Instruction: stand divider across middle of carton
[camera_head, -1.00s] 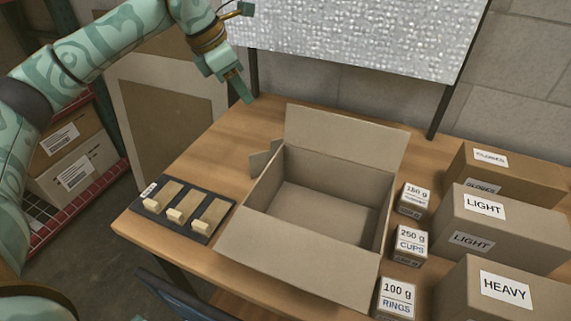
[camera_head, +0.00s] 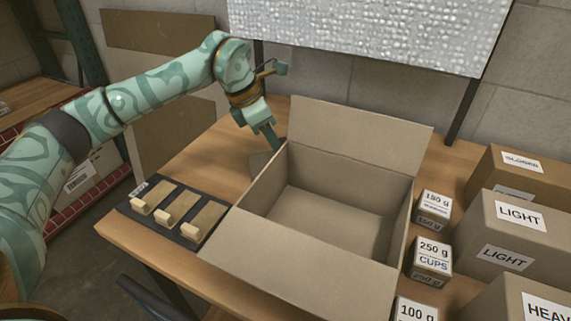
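The open brown carton (camera_head: 300,275) stands on the wooden table with its flaps folded outward; its inside is empty, with no divider across it. A small piece of flat brown cardboard (camera_head: 258,163) shows at the carton's back left side, mostly hidden behind the carton wall and my gripper; I cannot tell for sure that it is the divider. My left gripper (camera_head: 271,140) points down right above this piece, close to the carton's back left corner. Whether its fingers are open or touch the cardboard cannot be seen. My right gripper is out of view.
A black tray (camera_head: 190,238) with tan pieces lies left of the carton. Small labelled boxes, including a CUPS box (camera_head: 430,258), stand close on its right. Larger boxes, one marked LIGHT (camera_head: 500,255), stand farther right. Bare table (camera_head: 205,160) lies at back left.

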